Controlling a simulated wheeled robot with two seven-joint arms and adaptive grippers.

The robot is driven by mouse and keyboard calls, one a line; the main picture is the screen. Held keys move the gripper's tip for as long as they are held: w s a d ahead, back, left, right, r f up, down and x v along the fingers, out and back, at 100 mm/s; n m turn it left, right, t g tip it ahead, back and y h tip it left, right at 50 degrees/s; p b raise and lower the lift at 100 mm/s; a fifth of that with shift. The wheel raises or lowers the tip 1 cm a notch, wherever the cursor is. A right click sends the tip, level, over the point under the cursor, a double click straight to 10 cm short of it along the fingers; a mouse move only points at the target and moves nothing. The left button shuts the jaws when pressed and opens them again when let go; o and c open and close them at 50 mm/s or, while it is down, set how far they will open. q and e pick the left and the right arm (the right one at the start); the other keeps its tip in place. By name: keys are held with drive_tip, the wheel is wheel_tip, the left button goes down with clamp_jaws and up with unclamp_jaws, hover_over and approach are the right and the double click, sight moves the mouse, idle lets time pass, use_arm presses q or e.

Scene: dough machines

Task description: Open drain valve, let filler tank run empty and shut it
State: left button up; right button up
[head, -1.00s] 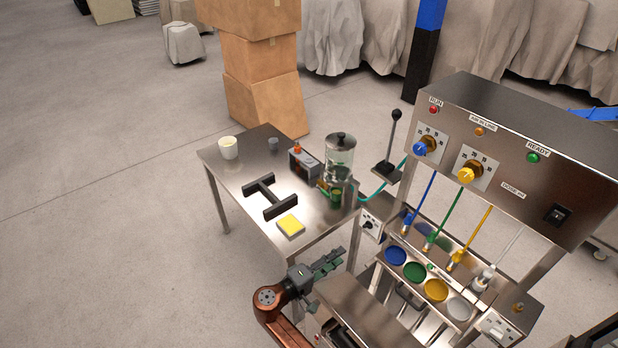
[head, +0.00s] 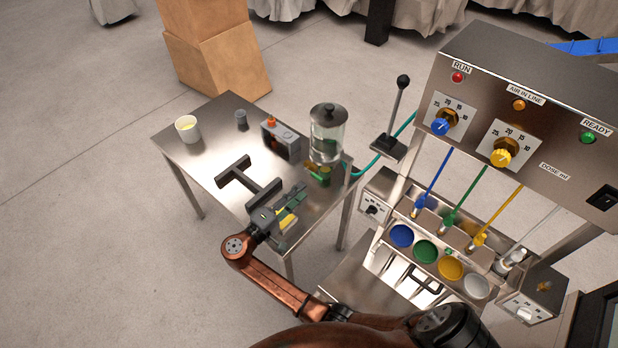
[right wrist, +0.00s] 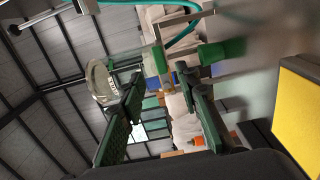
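The clear filler tank (head: 328,138) with a dark lid stands at the right end of the steel table; its liquid level is hard to tell. My left gripper is out of view.
A yellow sponge (head: 287,222) lies under my right gripper. A black H-shaped stand (head: 250,185), a box with an orange knob (head: 281,137) and a white cup (head: 187,130) share the table. A lever (head: 394,120) and control panel (head: 530,115) stand to the right.

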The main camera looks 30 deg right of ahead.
sight(316, 178)
drive_tip(key=x, duration=0.6)
drive_tip(key=shift+w+d, duration=0.1)
drive_tip(key=shift+d, duration=0.25)
drive_tip(key=shift+c, duration=0.2)
clamp_jaws()
